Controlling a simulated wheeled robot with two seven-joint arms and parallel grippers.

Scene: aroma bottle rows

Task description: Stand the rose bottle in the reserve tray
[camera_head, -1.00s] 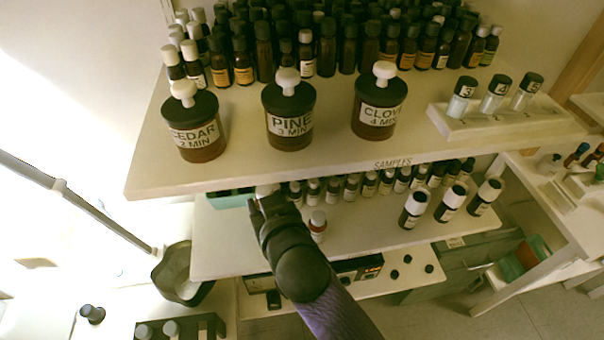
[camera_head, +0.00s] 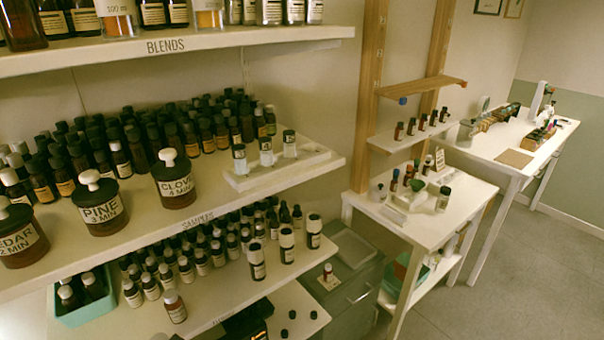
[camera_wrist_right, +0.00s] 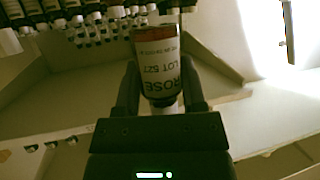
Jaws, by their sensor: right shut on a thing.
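The bottle's base seems clear of any surface. In the head view neither gripper shows. I see no label naming a reserve tray.
Labelled jars, including the clove jar (camera_head: 174,182), stand on the shelf above. A white side table (camera_head: 400,222) with small items stands to the right.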

